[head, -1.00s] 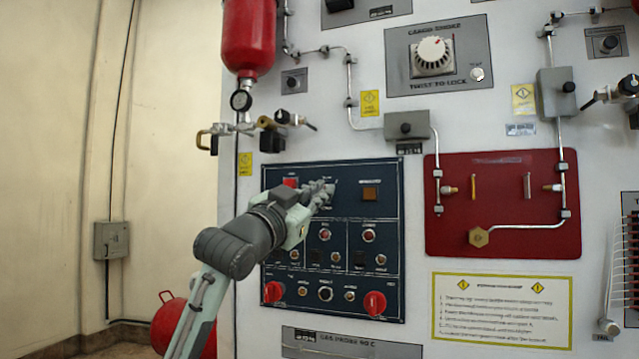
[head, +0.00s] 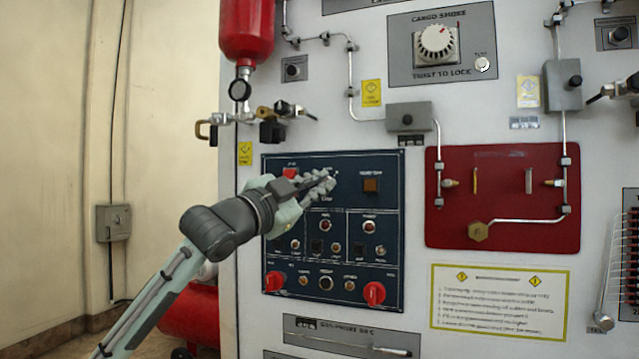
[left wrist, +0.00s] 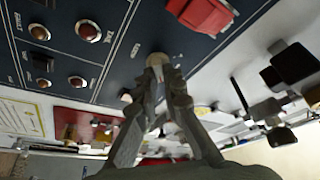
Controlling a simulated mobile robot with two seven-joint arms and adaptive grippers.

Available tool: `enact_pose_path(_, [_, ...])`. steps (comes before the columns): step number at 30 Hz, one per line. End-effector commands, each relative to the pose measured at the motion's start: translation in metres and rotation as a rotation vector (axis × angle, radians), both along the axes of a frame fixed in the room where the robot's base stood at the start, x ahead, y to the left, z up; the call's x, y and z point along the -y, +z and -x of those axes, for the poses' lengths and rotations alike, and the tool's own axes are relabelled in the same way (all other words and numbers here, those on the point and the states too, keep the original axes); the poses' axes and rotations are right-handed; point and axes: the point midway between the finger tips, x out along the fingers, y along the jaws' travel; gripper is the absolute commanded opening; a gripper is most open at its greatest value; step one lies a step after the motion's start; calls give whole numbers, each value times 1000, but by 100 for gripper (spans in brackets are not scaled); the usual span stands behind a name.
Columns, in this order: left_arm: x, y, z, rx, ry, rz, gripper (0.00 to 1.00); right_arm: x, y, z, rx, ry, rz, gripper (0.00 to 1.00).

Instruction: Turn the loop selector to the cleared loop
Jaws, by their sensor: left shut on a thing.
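The dark blue control panel (head: 345,272) is in the middle of the head view. In the left wrist view the fingers (left wrist: 160,68) close on a small pale knob (left wrist: 157,59), which appears to be the loop selector. The fingers mostly hide the knob and its labels in the head view, so I cannot read its setting. My right gripper is in neither view.
A red plate with pipes (head: 510,205) is to the right. A red bottle (head: 246,30) and brass-handled valve (head: 206,130) are at upper left.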

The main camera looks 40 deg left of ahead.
Motion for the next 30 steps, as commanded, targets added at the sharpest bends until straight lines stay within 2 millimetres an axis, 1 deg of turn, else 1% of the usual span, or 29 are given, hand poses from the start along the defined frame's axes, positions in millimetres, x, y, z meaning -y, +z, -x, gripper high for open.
enact_pose_path(4, [0,-1,0,-1,-1,0,0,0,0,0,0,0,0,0])
enact_pose_path(5, [0,-1,0,-1,-1,0,9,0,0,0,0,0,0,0])
enact_pose_path(6, [0,-1,0,-1,-1,0,14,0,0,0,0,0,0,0])
enact_pose_path(9, [0,-1,0,-1,-1,1,27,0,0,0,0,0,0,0])
enact_pose_path(10, [0,-1,0,-1,-1,1,29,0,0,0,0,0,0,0])
enact_pose_path(18, [0,0,0,0,0,1,29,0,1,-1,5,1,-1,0])
enact_pose_path(22, [-1,-2,6,-1,0,1,29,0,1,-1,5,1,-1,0])
enact_pose_path(26, [-1,-7,20,-3,0,-1,29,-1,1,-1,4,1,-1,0])
enact_pose_path(30, [-2,-14,42,-4,-1,-1,29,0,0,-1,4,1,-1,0])
